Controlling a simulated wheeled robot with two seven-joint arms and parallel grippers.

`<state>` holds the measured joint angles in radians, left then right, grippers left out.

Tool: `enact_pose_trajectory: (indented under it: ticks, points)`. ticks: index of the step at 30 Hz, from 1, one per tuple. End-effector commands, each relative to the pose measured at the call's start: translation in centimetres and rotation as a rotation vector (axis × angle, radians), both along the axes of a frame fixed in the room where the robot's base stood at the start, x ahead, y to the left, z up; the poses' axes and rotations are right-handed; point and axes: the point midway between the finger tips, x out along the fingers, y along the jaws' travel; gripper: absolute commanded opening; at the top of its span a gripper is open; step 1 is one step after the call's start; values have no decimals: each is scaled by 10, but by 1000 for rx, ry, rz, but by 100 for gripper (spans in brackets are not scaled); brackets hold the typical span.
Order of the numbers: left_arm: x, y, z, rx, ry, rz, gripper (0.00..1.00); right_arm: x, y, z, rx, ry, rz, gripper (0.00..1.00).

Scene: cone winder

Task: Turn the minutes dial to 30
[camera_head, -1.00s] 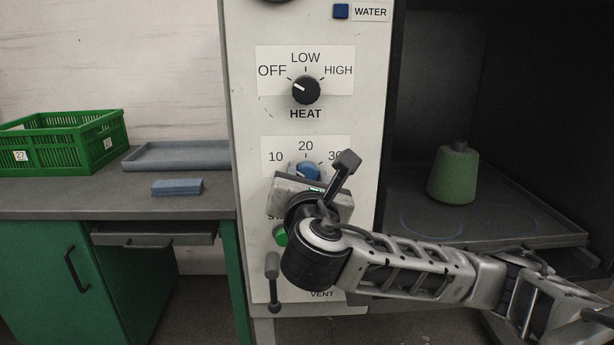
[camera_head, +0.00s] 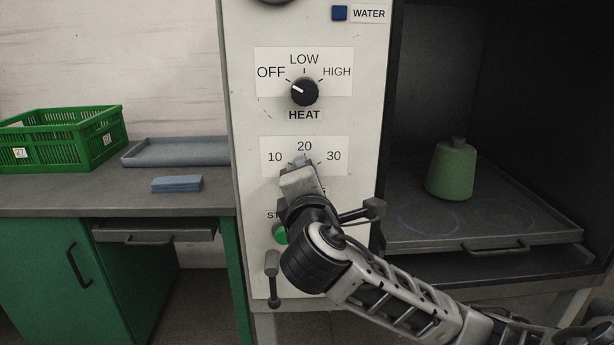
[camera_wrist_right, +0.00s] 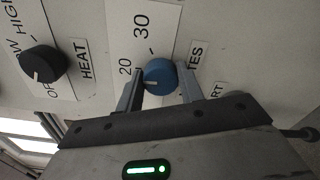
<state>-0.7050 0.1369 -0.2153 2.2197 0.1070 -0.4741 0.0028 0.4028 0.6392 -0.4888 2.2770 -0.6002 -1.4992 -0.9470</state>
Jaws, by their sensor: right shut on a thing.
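The blue minutes dial (camera_wrist_right: 158,76) is on the panel below the heat knob. Its white mark points near the 20 in the right wrist view. The 30 (camera_wrist_right: 141,27) is printed further round the scale. My right gripper (camera_wrist_right: 159,75) has one finger on each side of the dial and is shut on it. In the head view my right gripper (camera_head: 300,172) covers nearly all of the dial and part of the label below. My left gripper is not in view.
The black heat knob (camera_head: 304,92) is above, pointing to OFF. A green button (camera_head: 281,233) and a grey lever (camera_head: 272,279) lie close below. To the right is an open chamber with a green cone (camera_head: 451,171) on a tray (camera_head: 420,236). A green crate (camera_head: 70,140) stands left.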

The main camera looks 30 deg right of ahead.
Motion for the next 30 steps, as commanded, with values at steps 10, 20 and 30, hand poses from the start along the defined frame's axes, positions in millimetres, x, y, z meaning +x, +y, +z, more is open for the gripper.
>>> enact_pose_trajectory:
  ticks: [10, 20, 30]
  points:
    - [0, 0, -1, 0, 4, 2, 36, 0, 1, -3, 287, -167, 0, 14]
    - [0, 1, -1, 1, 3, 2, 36, 0, 1, -5, 554, -331, -1, 14]
    - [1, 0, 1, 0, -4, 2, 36, 0, 1, -5, 795, -480, -1, 14]
